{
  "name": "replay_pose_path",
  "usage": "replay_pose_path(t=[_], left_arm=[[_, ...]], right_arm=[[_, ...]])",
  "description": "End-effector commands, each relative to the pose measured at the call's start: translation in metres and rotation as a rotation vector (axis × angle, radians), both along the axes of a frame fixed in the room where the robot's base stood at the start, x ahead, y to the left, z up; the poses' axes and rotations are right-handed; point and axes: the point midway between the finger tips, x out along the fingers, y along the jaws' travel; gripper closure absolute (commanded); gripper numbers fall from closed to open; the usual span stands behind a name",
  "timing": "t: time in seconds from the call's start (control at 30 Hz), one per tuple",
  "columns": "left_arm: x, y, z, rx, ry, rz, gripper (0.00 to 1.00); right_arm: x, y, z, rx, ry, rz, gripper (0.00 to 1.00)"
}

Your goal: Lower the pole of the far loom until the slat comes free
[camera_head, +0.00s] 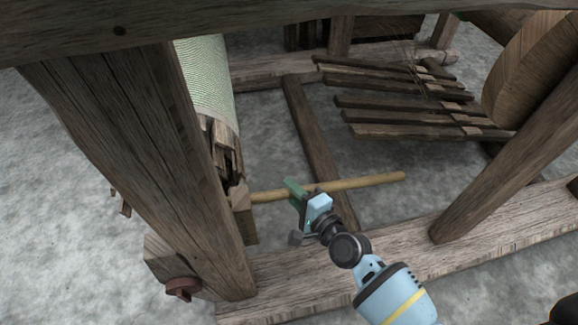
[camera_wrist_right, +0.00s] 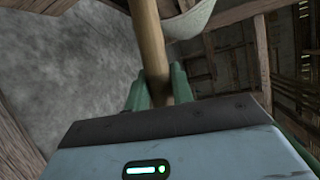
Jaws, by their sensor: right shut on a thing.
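The pole (camera_head: 365,182) is a light-brown round rod lying nearly level in the head view. Its left end meets a wooden block by the cloth roll, and its right end is free. My right gripper (camera_head: 296,190) is shut on it left of its middle. In the right wrist view, the pole (camera_wrist_right: 148,40) runs up between the green fingers (camera_wrist_right: 157,86). Short wooden pieces (camera_head: 223,150) sit at the lower end of the roll; I cannot tell which one is the slat. My left gripper is not in view.
The loom's thick post (camera_head: 150,150) stands left of my right gripper, and a slanted beam (camera_head: 510,160) stands to the right. A low floor beam (camera_head: 400,247) crosses below my right arm. Several dark treadles (camera_head: 400,115) lie behind. The pale cloth roll (camera_head: 205,80) is at upper left.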

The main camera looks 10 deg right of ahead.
Motion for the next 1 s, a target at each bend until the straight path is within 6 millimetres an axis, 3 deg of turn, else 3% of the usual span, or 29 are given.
replay_pose_path(t=[0.13, 0.5, 0.53, 0.7, 1.0], left_arm=[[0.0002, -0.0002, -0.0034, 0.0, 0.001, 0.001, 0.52], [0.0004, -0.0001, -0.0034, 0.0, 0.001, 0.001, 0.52], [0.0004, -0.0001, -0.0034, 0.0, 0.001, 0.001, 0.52], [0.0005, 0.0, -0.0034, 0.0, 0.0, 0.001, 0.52], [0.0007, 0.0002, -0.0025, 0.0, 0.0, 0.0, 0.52]], right_arm=[[-0.002, 0.009, -0.0029, 0.01, -0.001, 0.005, 1.0], [-0.0019, 0.0098, -0.0026, 0.015, 0.0, 0.003, 1.0], [-0.0019, 0.0097, -0.0026, 0.015, 0.0, 0.003, 0.75], [-0.0011, 0.0093, -0.0021, 0.015, -0.002, 0.002, 0.55], [-0.0024, 0.0076, -0.0014, 0.013, -0.002, 0.001, 0.55]])
